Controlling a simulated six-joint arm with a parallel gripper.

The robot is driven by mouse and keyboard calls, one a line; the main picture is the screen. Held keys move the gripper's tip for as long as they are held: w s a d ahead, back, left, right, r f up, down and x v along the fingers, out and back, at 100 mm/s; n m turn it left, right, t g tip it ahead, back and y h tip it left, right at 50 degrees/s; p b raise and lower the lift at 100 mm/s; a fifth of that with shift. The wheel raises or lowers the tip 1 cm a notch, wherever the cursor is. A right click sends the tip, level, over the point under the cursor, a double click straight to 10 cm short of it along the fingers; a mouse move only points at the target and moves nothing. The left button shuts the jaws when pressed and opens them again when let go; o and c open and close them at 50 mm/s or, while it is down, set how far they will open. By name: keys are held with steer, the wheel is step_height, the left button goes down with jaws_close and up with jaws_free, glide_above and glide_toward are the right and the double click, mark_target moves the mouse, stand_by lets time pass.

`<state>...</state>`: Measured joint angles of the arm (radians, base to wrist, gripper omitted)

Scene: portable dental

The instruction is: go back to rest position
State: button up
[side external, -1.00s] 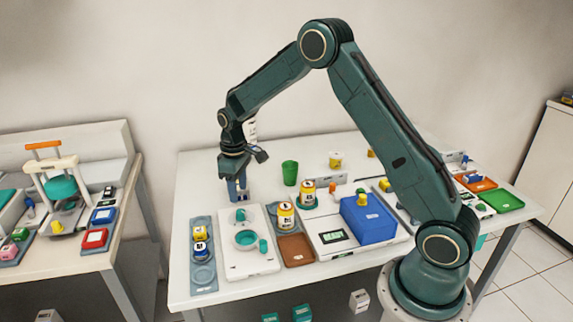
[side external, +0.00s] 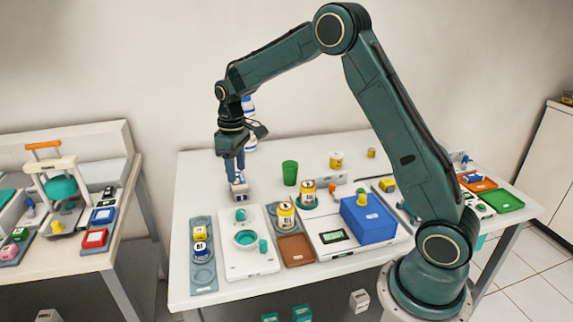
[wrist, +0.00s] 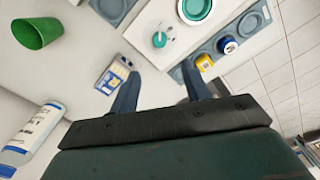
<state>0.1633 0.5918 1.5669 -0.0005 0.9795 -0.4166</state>
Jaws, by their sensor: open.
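My gripper (side external: 235,178) hangs pointing down over the far left part of the white table. In the wrist view its two dark blue fingers (wrist: 160,72) are spread apart with nothing held between them. A small box (side external: 240,192) with a pale label stands on the table below the fingertips. In the wrist view the box (wrist: 112,76) lies beside the left finger, partly covered by it. I cannot tell whether finger and box touch.
A green cup (side external: 290,173) stands right of the gripper. A white bottle with blue (wrist: 32,135) is close by. In front are a grey tray with jars (side external: 204,278), a white board with a teal dish (side external: 262,266), and a blue box (side external: 368,219).

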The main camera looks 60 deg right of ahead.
steer(key=s+a+r+m+t, duration=0.1)
steer(key=s+a+r+t, duration=0.3)
steer(key=s+r, duration=1.1)
steer(key=s+a+m+t, duration=0.1)
steer(key=s+a, duration=0.3)
steer(key=s, duration=1.3)
steer(key=shift+f+m+t, duration=0.2)
steer(key=shift+m+t, duration=0.1)
steer(key=shift+m, duration=0.2)
steer(key=shift+a, duration=0.1)
steer(key=shift+c, duration=0.5)
